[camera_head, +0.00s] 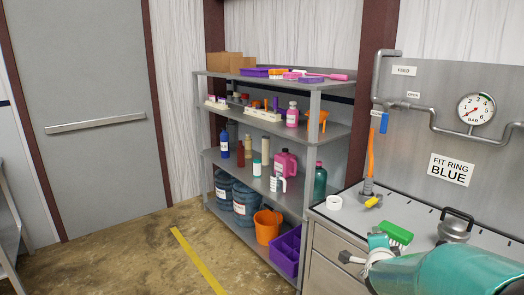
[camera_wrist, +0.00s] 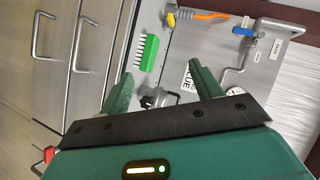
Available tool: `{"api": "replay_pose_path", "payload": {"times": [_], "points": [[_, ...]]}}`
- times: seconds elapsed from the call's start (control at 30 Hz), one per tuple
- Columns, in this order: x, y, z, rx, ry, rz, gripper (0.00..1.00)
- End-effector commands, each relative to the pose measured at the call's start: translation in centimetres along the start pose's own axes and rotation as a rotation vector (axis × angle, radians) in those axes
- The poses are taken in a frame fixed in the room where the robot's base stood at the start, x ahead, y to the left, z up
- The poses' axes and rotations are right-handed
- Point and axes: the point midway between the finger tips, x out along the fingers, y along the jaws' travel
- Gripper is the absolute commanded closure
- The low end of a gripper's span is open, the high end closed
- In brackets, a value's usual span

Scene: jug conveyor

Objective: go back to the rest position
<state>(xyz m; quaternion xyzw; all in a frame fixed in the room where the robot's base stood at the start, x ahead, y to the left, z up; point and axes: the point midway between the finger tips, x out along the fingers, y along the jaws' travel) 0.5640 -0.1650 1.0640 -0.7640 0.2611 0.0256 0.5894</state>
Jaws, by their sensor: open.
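My gripper (camera_wrist: 162,88) shows in the wrist view with its two green fingers spread apart and nothing between them. Behind the fingers are the steel worktop and the wall panel, seen turned sideways. In the head view my teal arm (camera_head: 450,272) fills the lower right corner, over the near part of the worktop. The fingertips cannot be made out clearly in that view.
The steel worktop (camera_head: 345,209) holds a green brush (camera_head: 396,233), a white tape roll (camera_head: 334,202) and a metal canister (camera_head: 455,226). An orange hose (camera_head: 370,152) rises at its back. A loaded shelf (camera_head: 314,150) stands left. The floor (camera_head: 120,255) before the door (camera_head: 85,110) is clear.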

Motion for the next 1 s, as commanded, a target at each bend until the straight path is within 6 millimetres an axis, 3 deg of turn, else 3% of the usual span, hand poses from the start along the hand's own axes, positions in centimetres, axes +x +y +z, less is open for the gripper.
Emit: {"api": "replay_pose_path", "payload": {"times": [0.1, 0.27, 0.47, 0.6, 0.7, 0.83, 1.0], "points": [[-4.5, -1.8, 2.9, -0.213, -0.142, 0.040, 0.35], [-10.9, -2.1, 5.8, -0.515, -0.322, 0.089, 0.35], [-19.6, -0.4, 7.6, -0.905, -0.537, 0.129, 0.35], [-25.5, 1.8, 7.4, -1.167, -0.676, 0.149, 0.35], [-28.7, 3.4, 7.0, -1.313, -0.756, 0.161, 0.35], [-31.1, 4.7, 6.4, -1.421, -0.820, 0.172, 0.35], [-31.6, 5.0, 6.2, -1.445, -0.835, 0.177, 0.35]]}}
